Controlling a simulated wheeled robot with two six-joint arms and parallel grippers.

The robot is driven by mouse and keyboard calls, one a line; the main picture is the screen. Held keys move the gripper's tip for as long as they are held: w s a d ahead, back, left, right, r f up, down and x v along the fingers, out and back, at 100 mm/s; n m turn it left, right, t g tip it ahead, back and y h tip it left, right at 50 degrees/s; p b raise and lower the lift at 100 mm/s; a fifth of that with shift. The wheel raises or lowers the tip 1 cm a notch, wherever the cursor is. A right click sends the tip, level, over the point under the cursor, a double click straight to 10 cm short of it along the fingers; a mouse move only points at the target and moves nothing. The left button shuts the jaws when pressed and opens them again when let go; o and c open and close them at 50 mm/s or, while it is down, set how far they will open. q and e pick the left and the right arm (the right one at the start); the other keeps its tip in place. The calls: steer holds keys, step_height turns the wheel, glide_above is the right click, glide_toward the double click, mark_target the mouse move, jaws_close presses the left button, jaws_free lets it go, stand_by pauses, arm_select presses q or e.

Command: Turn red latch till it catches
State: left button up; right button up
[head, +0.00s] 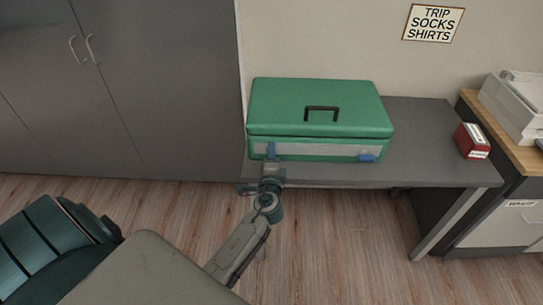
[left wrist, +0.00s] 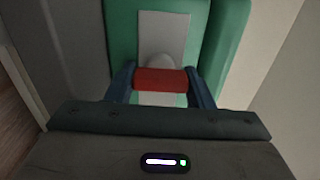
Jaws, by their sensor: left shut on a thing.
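The green case (head: 318,108) sits closed on the grey desk, with a black handle on its lid and a pale plate along its front. In the left wrist view, the red latch (left wrist: 160,80) lies crosswise over the pale plate (left wrist: 163,32), between the two blue fingers of my left gripper (left wrist: 161,88). The gripper is shut on the latch. In the head view my left gripper (head: 271,152) is at the left part of the case front and hides the red latch. A blue latch (head: 367,157) is at the right of the front. My right gripper is not in view.
The grey desk (head: 430,150) has free room right of the case. A small red box (head: 472,141) stands near its right end. A printer (head: 515,105) is on the wooden-topped cabinet. A teal slatted thing (head: 45,250) is at lower left.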

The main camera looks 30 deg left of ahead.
arm_select(q)
steer(key=shift+f, duration=0.1)
steer(key=o, duration=0.9)
steer(key=shift+o, duration=0.3)
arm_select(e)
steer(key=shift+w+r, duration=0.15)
arm_select(q)
steer(key=shift+s, duration=0.1)
steer(key=shift+s+d, duration=0.25)
steer(key=b+v, duration=0.2)
steer(key=v, duration=0.8)
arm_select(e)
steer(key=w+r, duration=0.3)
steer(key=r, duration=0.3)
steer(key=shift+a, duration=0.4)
